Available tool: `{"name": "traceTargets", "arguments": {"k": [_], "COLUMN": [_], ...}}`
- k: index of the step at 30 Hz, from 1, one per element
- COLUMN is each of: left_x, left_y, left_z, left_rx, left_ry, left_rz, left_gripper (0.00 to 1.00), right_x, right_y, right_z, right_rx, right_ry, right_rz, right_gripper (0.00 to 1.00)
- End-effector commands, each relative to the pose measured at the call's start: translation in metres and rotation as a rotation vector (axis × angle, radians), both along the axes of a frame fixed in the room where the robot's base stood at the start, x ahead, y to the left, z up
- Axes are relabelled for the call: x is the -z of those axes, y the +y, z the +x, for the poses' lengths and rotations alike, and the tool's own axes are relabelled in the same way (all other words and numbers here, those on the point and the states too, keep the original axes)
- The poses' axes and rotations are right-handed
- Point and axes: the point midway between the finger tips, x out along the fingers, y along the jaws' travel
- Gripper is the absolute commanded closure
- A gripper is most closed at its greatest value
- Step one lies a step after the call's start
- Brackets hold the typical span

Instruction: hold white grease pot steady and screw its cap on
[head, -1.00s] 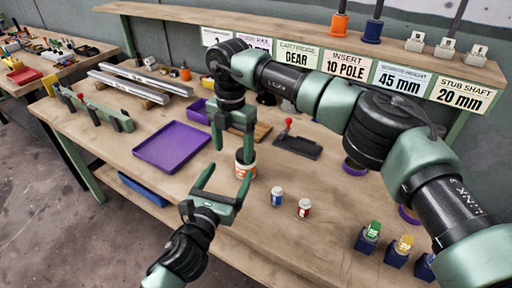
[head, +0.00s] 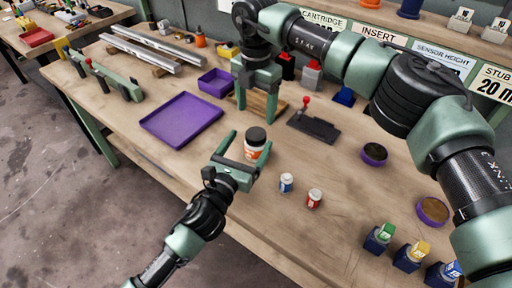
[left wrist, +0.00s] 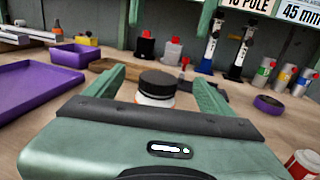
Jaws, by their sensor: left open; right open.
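The white grease pot (head: 254,152) with an orange label stands upright on the workbench. Its black cap (head: 256,136) sits on top, looking level; I cannot tell how tight it is. In the left wrist view the cap (left wrist: 158,83) and the pot's white upper part (left wrist: 155,101) show straight ahead. My left gripper (head: 250,141) is open, with one finger on each side of the pot; gaps show beside it in the left wrist view. My right gripper (head: 256,112) is open and empty, pointing down behind the pot, above a small wooden board.
A purple tray (head: 182,120) lies left of the pot, with a smaller purple bin (head: 215,83) behind. A blue-labelled bottle (head: 286,183) and a red-labelled one (head: 314,198) stand at the front right. A dark plate with a red knob (head: 313,126) lies to the right.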

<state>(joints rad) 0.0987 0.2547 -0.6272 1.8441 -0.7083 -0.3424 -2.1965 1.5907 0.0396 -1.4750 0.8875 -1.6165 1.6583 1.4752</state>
Motion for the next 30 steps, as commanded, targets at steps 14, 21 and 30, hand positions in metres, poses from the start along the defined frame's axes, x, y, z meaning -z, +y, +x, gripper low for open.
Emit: {"name": "traceTargets", "arguments": {"k": [14, 21, 30], "left_x": [0.051, 0.052, 0.052], "left_y": [-0.017, -0.027, -0.029], "left_z": [0.040, 0.065, 0.069], "left_rx": [0.000, -0.001, 0.000], "left_ry": [-0.002, -0.001, 0.000], "left_rz": [-0.001, 0.000, 0.000], "left_gripper": [0.17, 0.17, 0.17], "right_x": [0.000, 0.000, 0.000], "right_y": [0.000, 0.000, 0.000], "right_z": [0.000, 0.000, 0.000], "right_rx": [0.000, 0.000, 0.000], "right_ry": [0.000, 0.000, 0.000], "right_rz": [0.000, 0.000, 0.000], "right_gripper": [0.30, 0.30, 0.30]}}
